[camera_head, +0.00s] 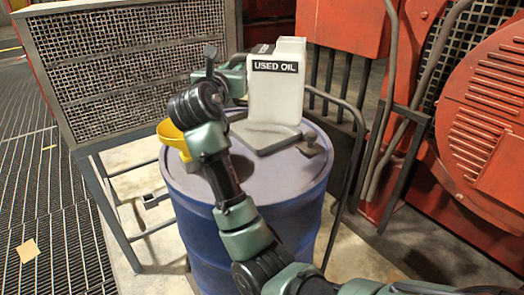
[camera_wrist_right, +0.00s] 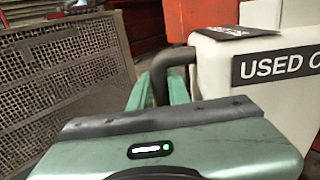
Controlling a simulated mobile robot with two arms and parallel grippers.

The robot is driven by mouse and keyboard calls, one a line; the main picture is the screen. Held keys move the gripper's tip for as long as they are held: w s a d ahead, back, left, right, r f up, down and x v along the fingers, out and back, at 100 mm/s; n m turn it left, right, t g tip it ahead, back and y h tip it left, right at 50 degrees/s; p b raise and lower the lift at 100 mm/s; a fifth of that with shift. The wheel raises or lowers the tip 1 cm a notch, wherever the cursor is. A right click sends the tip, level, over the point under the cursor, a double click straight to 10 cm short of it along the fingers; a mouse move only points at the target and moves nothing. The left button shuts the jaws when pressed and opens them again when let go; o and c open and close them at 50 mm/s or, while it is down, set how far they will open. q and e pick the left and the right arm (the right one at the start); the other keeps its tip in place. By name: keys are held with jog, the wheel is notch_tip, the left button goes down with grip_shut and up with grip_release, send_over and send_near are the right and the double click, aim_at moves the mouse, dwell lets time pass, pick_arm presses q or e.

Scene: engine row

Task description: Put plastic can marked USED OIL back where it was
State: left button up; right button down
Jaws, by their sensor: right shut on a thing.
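The white plastic can (camera_head: 275,95) carries a black label reading USED OIL and is upright at the top of a blue drum (camera_head: 265,185). I cannot tell whether its base touches the drum lid or hangs just above it. My right gripper (camera_head: 237,78) reaches the can's left side. In the right wrist view, its green fingers (camera_wrist_right: 165,88) are shut on the can's dark handle (camera_wrist_right: 178,58), and the can's white body (camera_wrist_right: 260,85) is at the right. My left gripper is not in view.
A yellow funnel-like thing (camera_head: 172,138) is at the drum's left edge, partly behind my arm. A small dark metal piece (camera_head: 312,146) lies right of the can. A mesh-panelled metal frame (camera_head: 125,60) stands left, and red machinery (camera_head: 485,110) with conduits stands right.

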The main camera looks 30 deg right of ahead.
aim_at(234, 101)
jog(key=f, duration=0.2)
jog(key=s+a+f, duration=0.1)
jog(key=f, duration=0.2)
jog(key=s+a+f+p, duration=0.1)
jog(key=f, duration=0.2)
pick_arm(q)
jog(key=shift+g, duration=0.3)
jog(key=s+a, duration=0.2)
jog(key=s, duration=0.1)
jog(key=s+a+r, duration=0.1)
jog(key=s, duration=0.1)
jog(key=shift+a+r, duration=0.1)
pick_arm(e)
notch_tip(234, 101, down, 10)
jog(key=shift+w+d, duration=0.25)
jog(key=shift+w, duration=0.05)
jog(key=c, duration=1.3)
grip_release()
jog(key=shift+f, duration=0.1)
jog(key=shift+c, duration=0.2)
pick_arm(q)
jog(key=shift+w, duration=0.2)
